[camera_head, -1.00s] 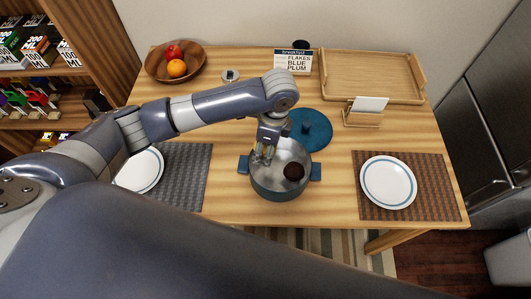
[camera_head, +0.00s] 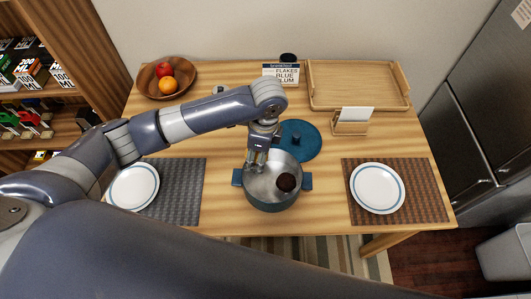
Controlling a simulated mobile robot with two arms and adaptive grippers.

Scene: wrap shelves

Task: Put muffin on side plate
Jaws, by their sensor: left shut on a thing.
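A dark brown muffin (camera_head: 287,182) sits inside the blue pot (camera_head: 272,205), toward the right of its grey interior. My left gripper (camera_head: 257,165) reaches down at the back-left of the pot. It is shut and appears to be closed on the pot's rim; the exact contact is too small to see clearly. A gap shows between its fingers and the muffin. A white side plate with a blue ring (camera_head: 377,188) lies on the brown mat at the right. A similar plate (camera_head: 133,187) lies at the left, partly near my arm. My right gripper is not in view.
The blue lid (camera_head: 305,143) lies behind the pot. A napkin holder (camera_head: 350,125), a wooden tray (camera_head: 360,103), a breakfast sign (camera_head: 281,74) and a fruit bowl (camera_head: 148,88) stand at the back. Bare table lies between pot and right mat (camera_head: 425,205).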

